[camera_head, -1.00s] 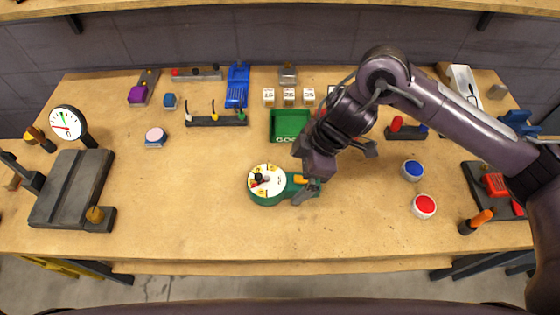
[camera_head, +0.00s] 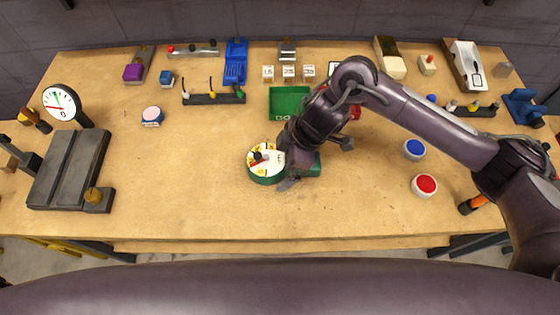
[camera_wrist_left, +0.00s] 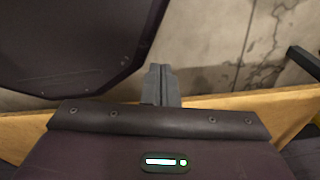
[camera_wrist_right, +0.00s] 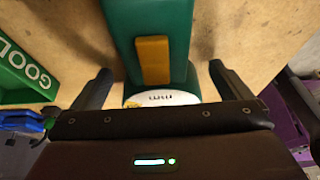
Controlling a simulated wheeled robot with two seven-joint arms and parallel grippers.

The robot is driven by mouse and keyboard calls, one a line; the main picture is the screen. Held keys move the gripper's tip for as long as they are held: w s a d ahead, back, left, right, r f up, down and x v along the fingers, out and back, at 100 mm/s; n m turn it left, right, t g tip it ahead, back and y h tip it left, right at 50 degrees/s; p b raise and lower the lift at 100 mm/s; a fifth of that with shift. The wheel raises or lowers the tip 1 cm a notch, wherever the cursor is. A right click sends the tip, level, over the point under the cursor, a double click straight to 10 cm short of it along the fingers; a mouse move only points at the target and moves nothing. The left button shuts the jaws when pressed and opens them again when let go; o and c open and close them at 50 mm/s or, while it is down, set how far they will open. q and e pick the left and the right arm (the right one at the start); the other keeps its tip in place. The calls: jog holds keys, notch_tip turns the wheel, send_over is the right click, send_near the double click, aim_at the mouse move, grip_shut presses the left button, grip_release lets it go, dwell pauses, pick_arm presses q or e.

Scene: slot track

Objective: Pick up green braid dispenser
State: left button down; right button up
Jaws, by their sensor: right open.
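The green braid dispenser (camera_head: 267,177) stands on the bench near the middle front, with a round white dial top and a green body running right. My right gripper (camera_head: 317,165) is right above its body in the head view and partly hides it. In the right wrist view the dispenser's green body (camera_wrist_right: 175,22), with a yellow strip, lies between the two spread fingers of my right gripper (camera_wrist_right: 160,67). Gaps show on both sides. My left gripper (camera_wrist_left: 161,82) shows in the left wrist view with its fingers together and nothing between them.
A green bin (camera_head: 288,101) stands just behind the dispenser. A blue-topped button (camera_head: 414,149) and a red-topped button (camera_head: 425,185) stand to its right. A dial gauge (camera_head: 62,103) stands at the far left. The bench left of the dispenser is clear.

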jog(key=c, duration=1.2)
jog(key=shift+o, duration=0.2)
